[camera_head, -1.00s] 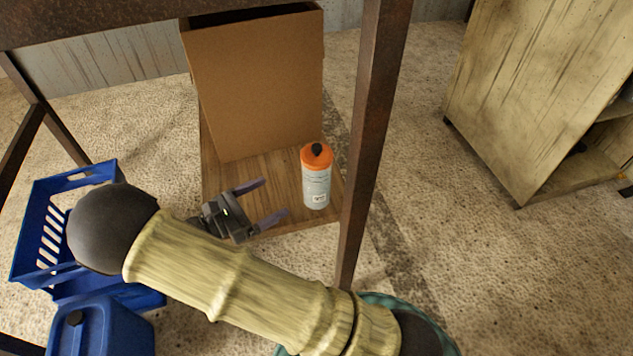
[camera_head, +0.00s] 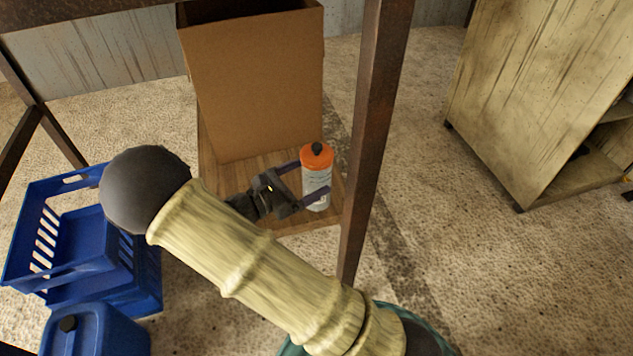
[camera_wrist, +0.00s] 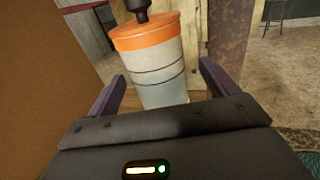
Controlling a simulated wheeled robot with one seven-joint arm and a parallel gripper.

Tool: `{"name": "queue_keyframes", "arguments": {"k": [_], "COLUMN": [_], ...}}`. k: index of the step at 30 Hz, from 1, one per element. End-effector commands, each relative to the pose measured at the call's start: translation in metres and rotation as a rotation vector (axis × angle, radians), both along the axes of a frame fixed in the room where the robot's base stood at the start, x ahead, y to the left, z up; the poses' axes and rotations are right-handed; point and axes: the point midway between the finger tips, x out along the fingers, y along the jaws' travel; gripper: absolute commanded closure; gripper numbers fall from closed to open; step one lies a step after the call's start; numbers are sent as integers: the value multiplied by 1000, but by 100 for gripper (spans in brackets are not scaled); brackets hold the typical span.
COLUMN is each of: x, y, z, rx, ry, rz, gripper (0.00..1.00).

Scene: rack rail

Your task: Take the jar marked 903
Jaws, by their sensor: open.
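A pale grey jar (camera_head: 316,178) with an orange lid and a dark knob stands upright on a wooden board inside the rack. No number on it is readable now. My gripper (camera_head: 314,178) is open, with one finger at each side of the jar in the head view. In the wrist view the jar (camera_wrist: 158,66) stands between and just beyond the two open fingers (camera_wrist: 162,90), with gaps visible on both sides. The lower part of the jar is hidden behind the gripper body.
A tall cardboard box (camera_head: 258,90) stands right behind and left of the jar. A rusty rack post (camera_head: 370,130) rises close to the jar's right. A blue crate (camera_head: 75,289) and a blue canister (camera_head: 100,335) are at the lower left. A worn cabinet (camera_head: 530,100) stands far right.

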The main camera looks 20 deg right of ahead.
Motion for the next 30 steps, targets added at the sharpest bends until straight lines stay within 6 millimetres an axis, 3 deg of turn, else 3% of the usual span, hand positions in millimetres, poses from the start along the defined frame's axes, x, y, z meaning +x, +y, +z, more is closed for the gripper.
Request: {"name": "queue_keyframes", "arguments": {"k": [12, 30], "x": [19, 20], "y": [-44, -49], "z": [4, 5], "rx": [-1, 0], "ry": [-1, 0], "rz": [-1, -4], "gripper": [14, 16]}}
